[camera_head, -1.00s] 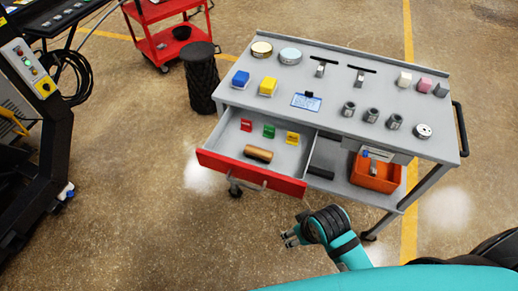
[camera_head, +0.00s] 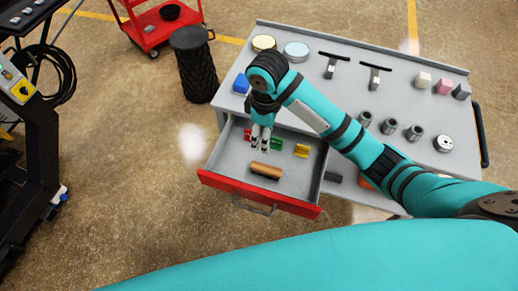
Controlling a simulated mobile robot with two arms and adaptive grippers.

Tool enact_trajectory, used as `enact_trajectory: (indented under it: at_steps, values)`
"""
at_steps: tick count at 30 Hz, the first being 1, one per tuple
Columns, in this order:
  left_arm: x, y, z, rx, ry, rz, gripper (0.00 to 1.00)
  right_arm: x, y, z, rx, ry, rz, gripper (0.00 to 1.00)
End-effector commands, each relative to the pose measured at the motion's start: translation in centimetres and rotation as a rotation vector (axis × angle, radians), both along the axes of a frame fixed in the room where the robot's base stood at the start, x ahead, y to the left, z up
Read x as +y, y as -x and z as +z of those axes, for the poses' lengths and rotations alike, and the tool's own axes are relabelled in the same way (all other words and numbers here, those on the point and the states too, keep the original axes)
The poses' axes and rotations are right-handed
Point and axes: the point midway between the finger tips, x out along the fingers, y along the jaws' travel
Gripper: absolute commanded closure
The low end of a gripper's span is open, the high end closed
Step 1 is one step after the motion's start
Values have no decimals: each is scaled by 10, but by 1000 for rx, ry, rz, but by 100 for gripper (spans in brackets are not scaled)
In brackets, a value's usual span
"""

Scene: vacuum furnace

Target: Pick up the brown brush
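The brown brush (camera_head: 266,171) lies in the open red-fronted drawer (camera_head: 258,196) of the grey cart, near the drawer's front. My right gripper (camera_head: 260,148) points down over the drawer, just behind the brush in the picture and apart from it. Its two fingers show a small gap with nothing held between them. My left gripper is not in view.
Green and yellow items (camera_head: 302,150) lie at the back of the drawer, close to my gripper. A black bin (camera_head: 194,65) stands at the left.

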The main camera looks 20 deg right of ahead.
Motion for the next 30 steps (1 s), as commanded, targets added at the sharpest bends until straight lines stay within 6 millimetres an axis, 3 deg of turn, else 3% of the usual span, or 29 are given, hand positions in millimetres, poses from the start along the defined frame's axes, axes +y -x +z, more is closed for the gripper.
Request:
enact_trajectory:
  at_steps: [3, 5, 8, 12, 15, 17, 24, 30]
  values:
    - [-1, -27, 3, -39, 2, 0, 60, -1, 0, -9, 9, 7, 6, 44]
    - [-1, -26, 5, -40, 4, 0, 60, -1, 1, -20, 10, 8, 5, 44]
    - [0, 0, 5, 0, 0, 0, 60, -1, 1, -41, 9, 7, 4, 44]
    - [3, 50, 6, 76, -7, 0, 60, -1, 2, -72, 9, 7, 3, 44]
    - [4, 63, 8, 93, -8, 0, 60, -1, 2, -92, 7, 6, 3, 44]
    - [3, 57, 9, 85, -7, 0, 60, -1, 2, -102, 6, 5, 3, 44]
    - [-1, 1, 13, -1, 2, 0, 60, 0, 3, -121, 3, 4, 5, 44]
    - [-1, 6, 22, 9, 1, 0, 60, -1, 11, -145, 8, 6, 3, 44]
